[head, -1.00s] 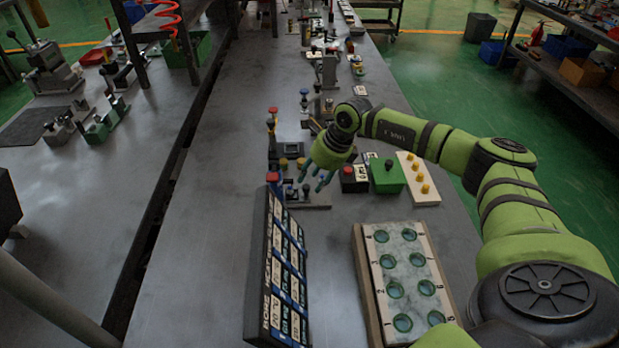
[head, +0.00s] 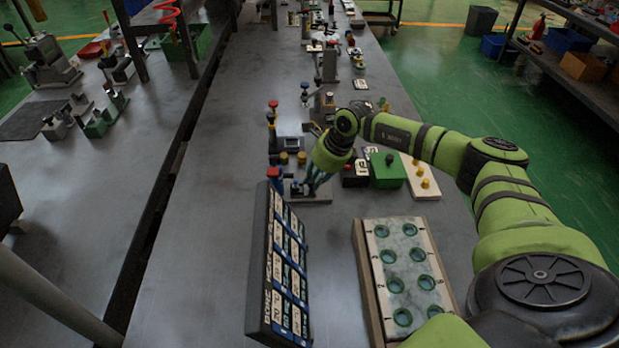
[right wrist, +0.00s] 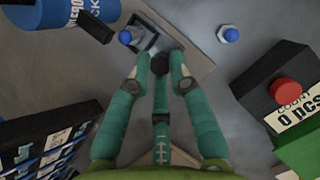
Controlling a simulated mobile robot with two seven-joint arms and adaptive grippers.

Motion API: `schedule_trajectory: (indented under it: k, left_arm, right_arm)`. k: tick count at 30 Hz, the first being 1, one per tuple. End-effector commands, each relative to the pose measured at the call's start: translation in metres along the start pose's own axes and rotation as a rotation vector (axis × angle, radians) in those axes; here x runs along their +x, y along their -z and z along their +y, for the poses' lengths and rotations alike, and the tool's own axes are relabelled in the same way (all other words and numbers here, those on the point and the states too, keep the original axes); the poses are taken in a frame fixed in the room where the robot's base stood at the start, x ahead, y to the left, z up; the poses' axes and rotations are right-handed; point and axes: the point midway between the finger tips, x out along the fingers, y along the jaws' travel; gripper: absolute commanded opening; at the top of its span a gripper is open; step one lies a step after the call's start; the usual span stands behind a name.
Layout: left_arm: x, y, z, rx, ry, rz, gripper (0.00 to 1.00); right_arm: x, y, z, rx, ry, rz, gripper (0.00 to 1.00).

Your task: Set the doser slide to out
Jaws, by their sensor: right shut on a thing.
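My right gripper (head: 311,188) reaches down over a flat grey plate (head: 318,201) in the head view. In the right wrist view its teal fingers (right wrist: 158,72) are closed around a small round black knob (right wrist: 160,63), which seems to be the handle of the doser slide. The slide's track below is mostly hidden by the fingers. The slide's exact position cannot be read. My left gripper is not in view.
A second blue-topped part (right wrist: 228,33) stands to the right. A black box with a red button (right wrist: 285,91) stands at the right beside a green box (head: 388,171). A labelled board (head: 277,265) and a tray with round holes (head: 408,270) stand nearer.

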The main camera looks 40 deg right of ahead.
Motion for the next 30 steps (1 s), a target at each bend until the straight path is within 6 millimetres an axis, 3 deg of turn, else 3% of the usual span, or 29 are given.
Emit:
schedule_trajectory:
  k: [1,6,16,17,18,30]
  left_arm:
    - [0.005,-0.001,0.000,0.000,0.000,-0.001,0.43]
    - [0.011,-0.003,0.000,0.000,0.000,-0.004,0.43]
    - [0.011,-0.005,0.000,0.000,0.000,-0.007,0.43]
    - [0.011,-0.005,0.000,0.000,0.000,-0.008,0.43]
    - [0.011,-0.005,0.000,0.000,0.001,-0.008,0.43]
    - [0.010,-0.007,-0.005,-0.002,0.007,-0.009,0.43]
  right_arm:
    - [-0.003,0.013,-0.007,0.006,0.007,0.003,0.00]
    - [-0.013,0.034,-0.017,0.004,0.007,0.002,0.00]
    - [-0.017,0.038,-0.020,0.003,0.010,0.004,0.00]
    - [-0.017,0.038,-0.020,0.003,0.010,0.004,0.33]
    - [-0.017,0.038,-0.020,0.004,0.010,0.004,0.43]
    - [-0.021,0.036,-0.018,0.002,0.006,0.002,0.43]
